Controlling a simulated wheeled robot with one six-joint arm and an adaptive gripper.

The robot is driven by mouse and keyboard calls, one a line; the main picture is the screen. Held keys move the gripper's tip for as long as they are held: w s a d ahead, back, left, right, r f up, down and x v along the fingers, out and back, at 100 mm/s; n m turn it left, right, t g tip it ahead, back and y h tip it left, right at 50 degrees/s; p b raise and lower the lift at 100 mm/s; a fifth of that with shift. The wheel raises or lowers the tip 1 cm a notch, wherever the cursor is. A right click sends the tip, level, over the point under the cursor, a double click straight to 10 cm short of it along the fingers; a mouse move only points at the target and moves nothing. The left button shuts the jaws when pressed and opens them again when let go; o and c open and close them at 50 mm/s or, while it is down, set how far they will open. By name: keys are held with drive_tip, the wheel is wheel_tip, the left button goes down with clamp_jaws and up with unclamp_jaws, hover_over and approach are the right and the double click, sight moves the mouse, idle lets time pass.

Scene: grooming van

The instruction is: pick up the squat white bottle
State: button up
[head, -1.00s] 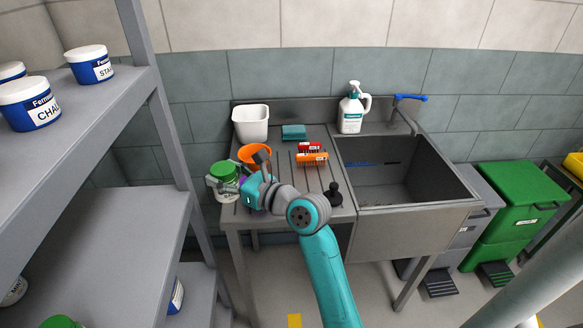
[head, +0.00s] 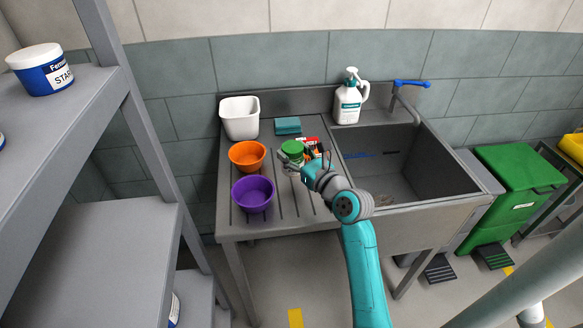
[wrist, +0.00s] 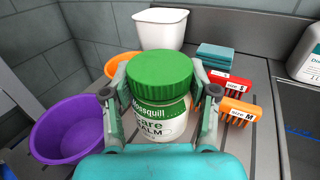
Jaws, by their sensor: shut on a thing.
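The squat white bottle (wrist: 160,118) has a wide green screw lid and a green-and-white label with "BALM" on it. My gripper (wrist: 159,100) is shut on it, with one finger against each side, and it stands upright between the fingers. In the head view the bottle (head: 293,152) shows mostly as its green lid, over the right part of the drainboard in front of the brushes. My gripper (head: 295,163) and arm hide part of it. I cannot tell how far its base is above the drainboard.
An orange bowl (head: 247,155) and a purple bowl (head: 253,194) stand to the left. Behind are a white bin (head: 240,118), a teal sponge (head: 288,125) and red and orange brushes (wrist: 238,111). A white pump bottle (head: 347,102) stands behind the sink (head: 385,170).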

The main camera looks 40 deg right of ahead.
drive_tip(key=shift+f, duration=2.6)
drive_tip(key=o, duration=1.3)
drive_tip(key=shift+a+f, duration=0.1)
drive_tip(key=s, duration=0.6)
drive_tip(key=shift+s+a, duration=0.15)
drive_tip(key=shift+a, duration=0.15)
drive_tip(key=shift+s, duration=0.3)
drive_tip(key=shift+c, duration=0.4)
drive_tip(key=shift+s+a, duration=0.1)
drive_tip(key=shift+s, duration=0.2)
drive_tip(key=c, duration=0.3)
